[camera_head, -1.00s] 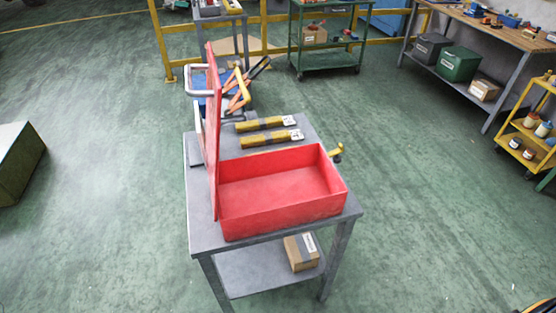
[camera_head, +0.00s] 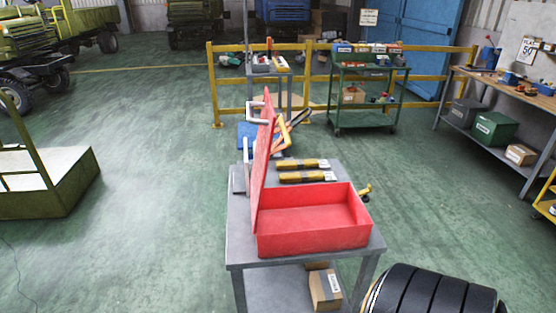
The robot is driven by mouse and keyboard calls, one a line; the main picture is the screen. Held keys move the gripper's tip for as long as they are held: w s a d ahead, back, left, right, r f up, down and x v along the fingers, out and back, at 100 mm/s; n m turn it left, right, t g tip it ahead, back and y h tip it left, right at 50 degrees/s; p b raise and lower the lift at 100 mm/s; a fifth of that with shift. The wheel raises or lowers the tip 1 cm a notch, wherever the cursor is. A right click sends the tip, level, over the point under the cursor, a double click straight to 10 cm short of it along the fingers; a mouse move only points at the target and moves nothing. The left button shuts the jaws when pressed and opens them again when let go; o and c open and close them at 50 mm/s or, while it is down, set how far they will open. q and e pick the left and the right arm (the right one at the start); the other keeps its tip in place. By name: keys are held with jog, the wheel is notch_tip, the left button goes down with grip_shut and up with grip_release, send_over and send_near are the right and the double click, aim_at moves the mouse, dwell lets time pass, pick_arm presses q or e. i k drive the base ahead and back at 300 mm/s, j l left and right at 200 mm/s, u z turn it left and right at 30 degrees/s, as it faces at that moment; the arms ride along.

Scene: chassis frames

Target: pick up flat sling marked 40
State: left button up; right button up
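Two yellow-and-dark flat slings lie side by side, each as a long bundle with a white tag at its right end. The far sling (camera_head: 297,164) and the near sling (camera_head: 301,177) rest on the grey table (camera_head: 238,245), behind the open red box. The tag markings are too small to read, so I cannot tell which is marked 40. Neither of my grippers is in view, and nothing visible touches the slings.
The empty red box (camera_head: 312,240) stands at the table's front, its raised lid (camera_head: 263,170) left of the slings. A small yellow item (camera_head: 364,193) sits at the right edge. A brown carton (camera_head: 325,288) is on the lower shelf. Open floor lies left.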

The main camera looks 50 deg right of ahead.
aim_at(301, 176)
jog(key=l, duration=0.5)
jog(key=k+l+u, duration=0.15)
jog(key=l, duration=0.9)
jog(key=k+l+u, duration=0.15)
jog(key=l, duration=0.9)
jog(key=k+l+u, duration=0.1)
jog(key=l, duration=0.4)
jog(key=k, duration=0.05)
